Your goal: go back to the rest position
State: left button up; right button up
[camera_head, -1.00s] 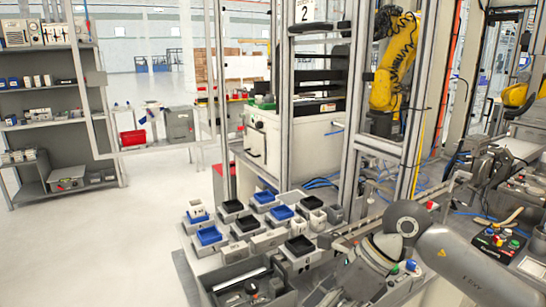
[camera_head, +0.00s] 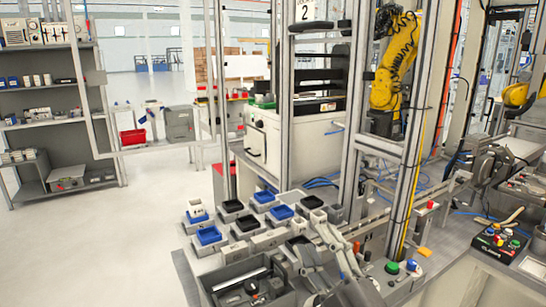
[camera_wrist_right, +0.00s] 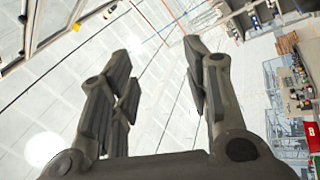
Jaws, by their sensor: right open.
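My right gripper (camera_head: 318,240) is at the bottom centre of the head view, in front of the near end of the workbench. Its grey fingers point upward. In the right wrist view its two fingers (camera_wrist_right: 158,68) stand wide apart with nothing between them. My left gripper is in neither view.
Small boxes with blue and black bins (camera_head: 209,235) stand on the bench beside the gripper. A grey tray (camera_head: 222,297) with dark parts lies at the front. A metal frame post (camera_head: 285,95) rises behind. The floor (camera_head: 110,240) at left is clear.

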jog(key=s+d+f+m+g+h, duration=0.2)
jog(key=d+f+m+g+h, duration=0.15)
jog(key=f, duration=0.45)
jog(key=s+d+f+m+g+h, duration=0.25)
jog(key=d+f+m, duration=0.2)
jog(key=f, duration=0.25)
jog(key=s+d+f+m+g+h, duration=0.2)
jog(key=d+f+m+h, duration=0.15)
jog(key=f, duration=0.45)
jog(key=s+f+m+g, duration=0.2)
jog(key=s+f+g, duration=0.4)
jog(key=s, duration=0.4)
jog(key=s+f+m+g, duration=0.2)
jog(key=s+f+g, duration=0.1)
jog(key=s+f, duration=0.55)
notch_tip(320, 180, down, 24)
jog(key=s+g, duration=0.1)
jog(key=s, duration=0.2)
jog(key=s+d+f, duration=0.1)
jog(key=s+f, duration=0.7)
jog(key=s+d+f+g, duration=0.1)
jog(key=s+d+f, duration=0.1)
jog(key=s+f, duration=0.6)
jog(key=shift+s+d, duration=0.15)
jog(key=shift+d, duration=0.15)
